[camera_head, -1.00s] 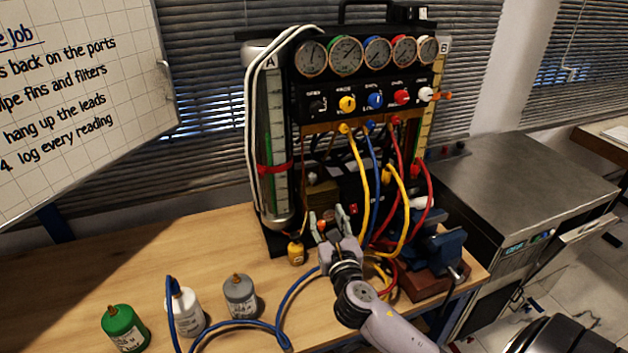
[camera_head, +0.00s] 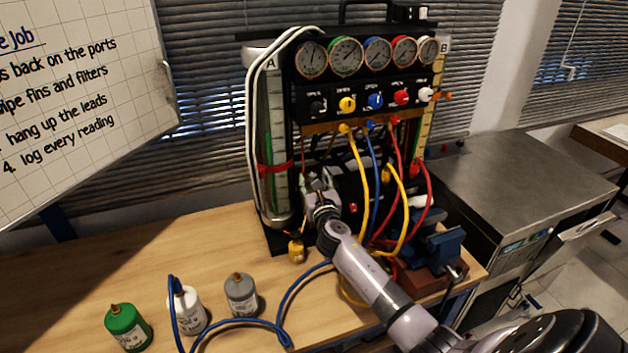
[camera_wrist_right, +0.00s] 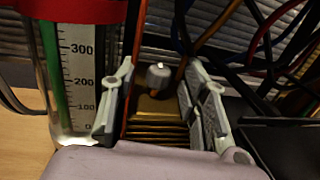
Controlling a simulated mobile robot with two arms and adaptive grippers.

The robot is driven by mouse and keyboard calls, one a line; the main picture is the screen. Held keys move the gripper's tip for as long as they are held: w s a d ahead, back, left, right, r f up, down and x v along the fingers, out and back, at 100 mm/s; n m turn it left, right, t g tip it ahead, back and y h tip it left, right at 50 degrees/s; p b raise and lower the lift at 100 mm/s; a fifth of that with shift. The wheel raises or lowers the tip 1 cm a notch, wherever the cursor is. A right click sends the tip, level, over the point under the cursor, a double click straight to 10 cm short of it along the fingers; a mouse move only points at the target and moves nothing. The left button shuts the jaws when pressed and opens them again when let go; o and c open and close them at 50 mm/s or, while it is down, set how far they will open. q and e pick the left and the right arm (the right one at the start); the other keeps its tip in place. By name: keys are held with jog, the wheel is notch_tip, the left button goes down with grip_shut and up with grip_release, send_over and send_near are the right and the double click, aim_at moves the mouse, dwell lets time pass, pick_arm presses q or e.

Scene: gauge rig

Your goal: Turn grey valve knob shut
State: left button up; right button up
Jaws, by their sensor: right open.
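The grey valve knob (camera_wrist_right: 158,76) shows in the right wrist view. It stands on a finned brass block (camera_wrist_right: 157,112), between and beyond the two fingers of my right gripper (camera_wrist_right: 158,98). The fingers are spread, with room on both sides of the knob, and do not appear to touch it. In the head view my right gripper (camera_head: 318,182) is at the lower left of the gauge rig (camera_head: 360,75), right of the clear cylinder marked A (camera_head: 277,150). It hides the knob and most of the brass block there. My left gripper is not in view.
Yellow (camera_head: 362,190), blue and red hoses hang right of my right gripper. Several coloured knobs sit under the gauges.

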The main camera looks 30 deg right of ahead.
jog(key=shift+c, duration=0.2)
grip_shut()
dwell(0.4)
